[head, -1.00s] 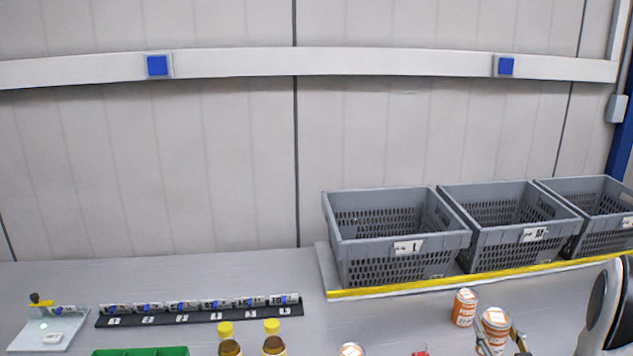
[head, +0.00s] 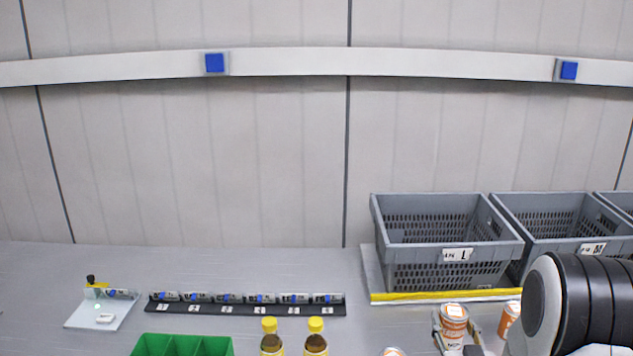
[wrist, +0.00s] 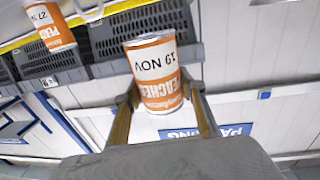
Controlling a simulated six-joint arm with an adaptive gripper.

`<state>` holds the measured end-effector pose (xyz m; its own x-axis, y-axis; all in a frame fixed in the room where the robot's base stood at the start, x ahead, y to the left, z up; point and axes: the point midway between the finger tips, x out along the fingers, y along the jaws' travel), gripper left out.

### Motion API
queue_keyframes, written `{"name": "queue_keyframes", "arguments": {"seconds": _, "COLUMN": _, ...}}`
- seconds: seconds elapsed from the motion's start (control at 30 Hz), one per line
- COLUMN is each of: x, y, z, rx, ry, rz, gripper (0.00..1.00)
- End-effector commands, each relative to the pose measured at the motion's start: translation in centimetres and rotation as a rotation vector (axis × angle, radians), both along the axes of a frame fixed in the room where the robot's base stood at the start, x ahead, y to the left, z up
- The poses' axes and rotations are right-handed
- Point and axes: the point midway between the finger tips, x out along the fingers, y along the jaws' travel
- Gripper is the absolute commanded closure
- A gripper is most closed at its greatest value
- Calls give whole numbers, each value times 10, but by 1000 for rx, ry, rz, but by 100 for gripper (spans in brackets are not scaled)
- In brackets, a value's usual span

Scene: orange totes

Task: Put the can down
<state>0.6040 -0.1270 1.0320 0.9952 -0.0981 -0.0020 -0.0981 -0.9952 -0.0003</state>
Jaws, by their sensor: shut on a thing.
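My gripper (head: 456,334) is shut on a white and orange can (head: 454,322) at the lower right of the head view. The held can looks roughly upright, a finger on each side. In the wrist view, the held can (wrist: 155,75) shows a peaches label with "19 NOV" between my fingers (wrist: 160,110). I cannot tell whether its base touches the table. A second orange can (head: 510,318) stands just right of it, partly hidden by my arm. This second can shows in the wrist view's upper left (wrist: 50,27).
Grey crates L (head: 446,270) and M (head: 575,235) stand behind on a yellow-edged platform (head: 450,296). Another can top (head: 393,351) and two yellow-capped bottles (head: 292,345) are at the front. A green bin (head: 182,345) and black rack (head: 245,309) are left.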

Motion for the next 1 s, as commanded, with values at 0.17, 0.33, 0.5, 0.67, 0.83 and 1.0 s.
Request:
{"name": "queue_keyframes", "arguments": {"seconds": 0.17, "x": 7, "y": 38, "z": 2, "rx": -1, "ry": -4, "rz": 66, "gripper": 91}}
{"name": "queue_keyframes", "arguments": {"seconds": 0.33, "x": 9, "y": 54, "z": 2, "rx": -1, "ry": -5, "rz": 93, "gripper": 91}}
{"name": "queue_keyframes", "arguments": {"seconds": 0.5, "x": 10, "y": 58, "z": 2, "rx": -1, "ry": -5, "rz": 99, "gripper": 91}}
{"name": "queue_keyframes", "arguments": {"seconds": 0.67, "x": 10, "y": 57, "z": 2, "rx": -1, "ry": -5, "rz": 99, "gripper": 91}}
{"name": "queue_keyframes", "arguments": {"seconds": 0.83, "x": 10, "y": 57, "z": 2, "rx": -1, "ry": -5, "rz": 98, "gripper": 91}}
{"name": "queue_keyframes", "arguments": {"seconds": 1.0, "x": 10, "y": 57, "z": 2, "rx": -1, "ry": -4, "rz": 98, "gripper": 91}}
